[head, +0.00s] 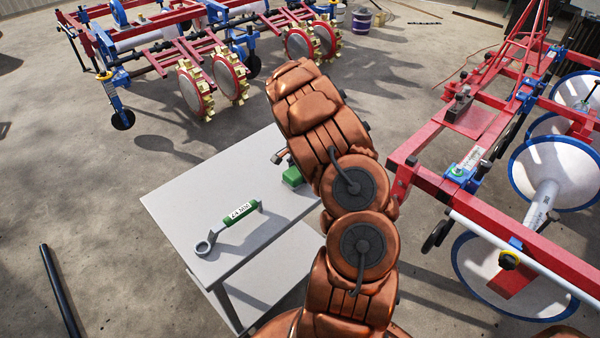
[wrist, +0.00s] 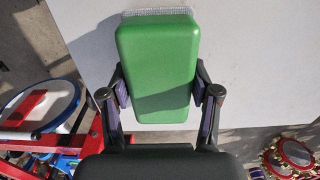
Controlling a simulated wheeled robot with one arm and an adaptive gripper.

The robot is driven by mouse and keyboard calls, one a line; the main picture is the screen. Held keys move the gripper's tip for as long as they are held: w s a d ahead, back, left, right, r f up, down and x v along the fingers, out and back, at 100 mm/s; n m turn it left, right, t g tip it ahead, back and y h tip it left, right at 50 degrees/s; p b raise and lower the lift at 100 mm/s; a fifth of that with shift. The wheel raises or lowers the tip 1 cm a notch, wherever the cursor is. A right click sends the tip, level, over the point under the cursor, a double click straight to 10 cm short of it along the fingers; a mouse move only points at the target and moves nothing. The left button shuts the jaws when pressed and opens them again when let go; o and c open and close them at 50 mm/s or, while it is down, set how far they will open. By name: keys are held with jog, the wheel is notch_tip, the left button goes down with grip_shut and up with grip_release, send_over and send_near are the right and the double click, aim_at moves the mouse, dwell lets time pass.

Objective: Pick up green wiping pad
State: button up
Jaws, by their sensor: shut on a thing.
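The green wiping pad (wrist: 157,65) is a rounded block with a pale textured strip along its far edge in the wrist view. My gripper (wrist: 161,92) has one finger on each side of the pad and is shut on it. In the head view the pad (head: 292,177) shows as a small green patch at the right part of the grey table, partly hidden by my arm. The gripper (head: 281,157) is mostly hidden there too. I cannot tell whether the pad touches the tabletop.
A green-handled tool (head: 238,213) with a ring end lies on the grey table (head: 180,205). A red planter frame with large discs (head: 555,170) stands close on the right. Another red and blue machine (head: 185,45) stands behind. A black bar (head: 60,290) lies on the floor at left.

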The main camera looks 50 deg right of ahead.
notch_tip(320, 180, up, 3)
jog(key=shift+w+b, duration=0.1)
jog(key=shift+b, duration=0.3)
jog(key=shift+s+a+r, duration=0.1)
jog(key=shift+s+r, duration=0.05)
jog(key=shift+s, duration=0.05)
jog(key=s+a+r+b, duration=0.1)
jog(key=s+a+b, duration=0.1)
jog(key=s+a, duration=0.9)
jog(key=shift+r, duration=0.2)
